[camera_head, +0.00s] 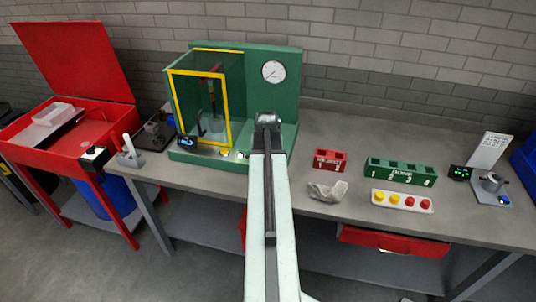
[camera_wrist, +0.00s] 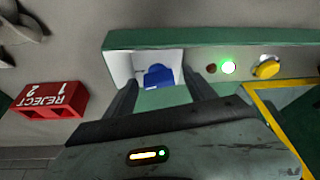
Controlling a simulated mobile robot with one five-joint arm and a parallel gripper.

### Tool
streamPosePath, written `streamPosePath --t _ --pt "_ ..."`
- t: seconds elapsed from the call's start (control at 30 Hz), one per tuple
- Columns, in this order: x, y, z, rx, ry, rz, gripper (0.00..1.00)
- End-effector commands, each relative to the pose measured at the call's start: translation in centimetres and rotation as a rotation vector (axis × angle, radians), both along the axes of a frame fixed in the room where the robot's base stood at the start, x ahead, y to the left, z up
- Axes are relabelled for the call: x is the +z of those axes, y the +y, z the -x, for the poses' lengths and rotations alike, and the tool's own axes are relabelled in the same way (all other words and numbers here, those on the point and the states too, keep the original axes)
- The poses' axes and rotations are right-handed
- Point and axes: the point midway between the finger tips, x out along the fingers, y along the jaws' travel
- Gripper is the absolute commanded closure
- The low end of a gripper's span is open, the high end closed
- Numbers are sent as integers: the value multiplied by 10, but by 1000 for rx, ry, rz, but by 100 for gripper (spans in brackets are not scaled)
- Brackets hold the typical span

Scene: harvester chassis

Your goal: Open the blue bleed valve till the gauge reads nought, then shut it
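The blue bleed valve (camera_wrist: 157,76) shows in the wrist view, set in a pale recess of the green press. In the head view my arm hides it. The round white gauge (camera_head: 273,71) is on the green back panel; its needle is too small to read surely. My gripper (camera_head: 267,119) is over the right part of the press base. In the wrist view my gripper (camera_wrist: 158,92) is open, one dark finger on each side of the blue valve. I cannot tell whether the fingers touch it.
A lit green lamp (camera_wrist: 228,67) and a yellow button (camera_wrist: 267,68) are beside the valve. The yellow-framed guard (camera_head: 201,106) stands left of my arm. The red reject block (camera_head: 330,160), green rack (camera_head: 400,171) and crumpled cloth (camera_head: 327,191) lie to the right.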

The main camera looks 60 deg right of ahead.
Motion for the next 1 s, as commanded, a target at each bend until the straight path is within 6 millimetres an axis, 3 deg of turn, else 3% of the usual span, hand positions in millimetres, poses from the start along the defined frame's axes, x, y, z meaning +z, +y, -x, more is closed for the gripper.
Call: streamPosePath --t 0.37,0.77,1.0 --pt "7 0 1 1 0 3 36" --pt "70 22 12 1 0 2 36" --pt "73 25 14 0 0 2 36"
